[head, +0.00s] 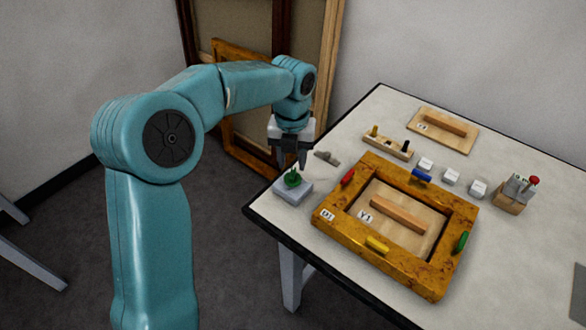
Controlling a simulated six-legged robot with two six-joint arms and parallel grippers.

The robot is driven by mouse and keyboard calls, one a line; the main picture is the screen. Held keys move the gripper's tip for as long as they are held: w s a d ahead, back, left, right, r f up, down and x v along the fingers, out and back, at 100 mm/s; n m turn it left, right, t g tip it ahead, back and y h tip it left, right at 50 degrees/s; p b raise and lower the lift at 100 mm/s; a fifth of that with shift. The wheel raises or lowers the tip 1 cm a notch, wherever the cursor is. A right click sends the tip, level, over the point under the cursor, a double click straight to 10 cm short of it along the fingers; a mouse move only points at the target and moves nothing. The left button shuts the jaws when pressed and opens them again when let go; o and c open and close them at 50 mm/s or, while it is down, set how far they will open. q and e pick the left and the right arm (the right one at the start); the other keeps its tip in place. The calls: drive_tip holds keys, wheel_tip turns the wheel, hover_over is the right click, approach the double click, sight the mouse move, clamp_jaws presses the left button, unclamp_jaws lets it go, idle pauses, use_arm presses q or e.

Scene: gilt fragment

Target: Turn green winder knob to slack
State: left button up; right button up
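The green winder knob (292,178) stands on top of a small light grey block (293,191) at the left corner of the table. My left gripper (291,165) points down just above the knob, with its fingers apart. I see no clear contact between the fingers and the knob, and its exact turn angle is too small to read. My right gripper is not in view.
A gilt frame (335,222) with coloured clips lies right of the block on the white table (535,120). A small grey metal piece (327,157), a peg rack (387,147), white cubes (451,176), a wooden tool holder (509,204) and a board (464,143) lie behind it.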

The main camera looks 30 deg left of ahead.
sight(292, 172)
use_arm(q)
wheel_tip(292, 172, down, 3)
drive_tip(key=shift+f, duration=0.25)
drive_tip(key=shift+d, duration=0.1)
drive_tip(key=shift+c, duration=0.6)
clamp_jaws()
